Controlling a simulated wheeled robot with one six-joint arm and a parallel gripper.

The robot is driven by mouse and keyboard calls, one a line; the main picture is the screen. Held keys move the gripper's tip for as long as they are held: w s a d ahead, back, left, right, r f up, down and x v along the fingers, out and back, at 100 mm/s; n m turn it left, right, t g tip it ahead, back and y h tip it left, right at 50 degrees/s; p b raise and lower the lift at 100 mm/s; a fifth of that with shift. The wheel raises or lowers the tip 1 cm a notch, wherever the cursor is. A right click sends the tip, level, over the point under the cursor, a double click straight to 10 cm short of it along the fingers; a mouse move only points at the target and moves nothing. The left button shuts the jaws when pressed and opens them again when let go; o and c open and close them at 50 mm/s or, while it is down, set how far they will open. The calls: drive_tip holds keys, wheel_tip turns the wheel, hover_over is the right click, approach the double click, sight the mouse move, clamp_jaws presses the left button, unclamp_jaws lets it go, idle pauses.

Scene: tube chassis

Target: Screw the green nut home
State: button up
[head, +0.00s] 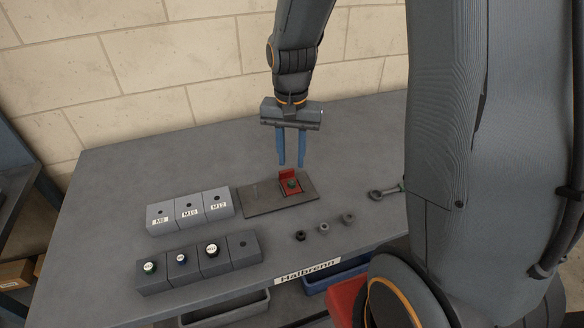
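The green nut (293,183) is small and sits on a red bracket (287,175), which stands on a dark flat plate (262,198) on the table. How far the nut is threaded is too small to tell. My gripper (291,164) hangs pointing down above and a little behind the nut in the picture. Its two blue fingers are apart, with nothing visible between them. The fingertips appear clear of the bracket.
Grey blocks labelled M8, M10 and M12 (190,210) stand left of the plate. A front row of blocks (200,262) holds several capped pieces. Three dark ring-like parts (324,228) lie right of it. A wrench (385,192) lies at right. The table's back left is clear.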

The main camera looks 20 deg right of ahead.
sight(292, 181)
drive_tip(key=shift+s+r+p, duration=0.1)
drive_tip(key=shift+p, duration=1.05)
drive_tip(key=shift+f+p, duration=0.3)
drive_tip(key=shift+p, duration=0.05)
drive_tip(key=shift+f+b, duration=2.55)
drive_tip(key=shift+f, duration=0.95)
drive_tip(key=n+p, duration=0.1)
drive_tip(key=n, duration=0.2)
drive_tip(key=n+p, duration=0.1)
drive_tip(key=n, duration=0.2)
drive_tip(key=shift+n, duration=0.3)
drive_tip(key=n+p, duration=0.2)
drive_tip(key=n, duration=0.4)
drive_tip(key=n+p, duration=0.1)
drive_tip(key=n, duration=0.4)
drive_tip(key=shift+n+p, duration=0.35)
drive_tip(key=shift+n, duration=0.05)
drive_tip(key=n+p, duration=0.1)
drive_tip(key=n, duration=0.4)
drive_tip(key=shift+n, duration=0.3)
